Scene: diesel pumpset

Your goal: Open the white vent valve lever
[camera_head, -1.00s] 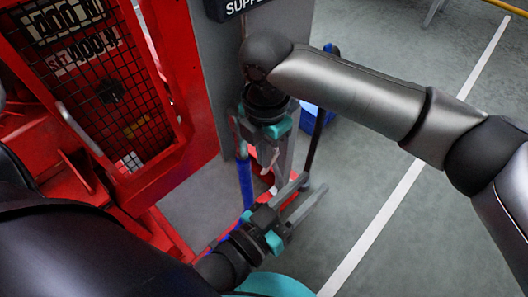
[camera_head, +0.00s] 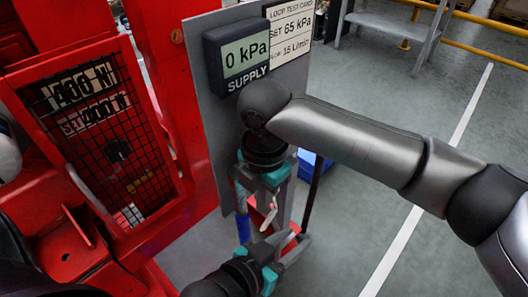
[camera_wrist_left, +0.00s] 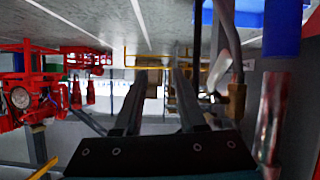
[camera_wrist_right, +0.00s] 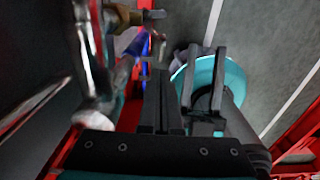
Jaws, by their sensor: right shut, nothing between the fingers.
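The white vent valve lever (camera_head: 268,216) is a small pale piece low beside the grey panel, just below my right gripper. In the left wrist view a white lever (camera_wrist_left: 218,70) stands by a brass valve body (camera_wrist_left: 237,102), right of my left fingers and apart from them. My left gripper (camera_head: 290,245) is low in the head view; its fingers are spread and empty in the left wrist view (camera_wrist_left: 158,85). My right gripper (camera_head: 264,190) points down beside the panel; its fingers are together in the right wrist view (camera_wrist_right: 161,78). Contact between it and the lever cannot be told.
The grey panel (camera_head: 200,110) carries a supply display (camera_head: 245,55) reading 0 kPa and a test card (camera_head: 290,30). A red frame with mesh (camera_head: 110,150) stands left. A blue hose (camera_head: 243,227) hangs close by. Open floor (camera_head: 350,235) lies to the right.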

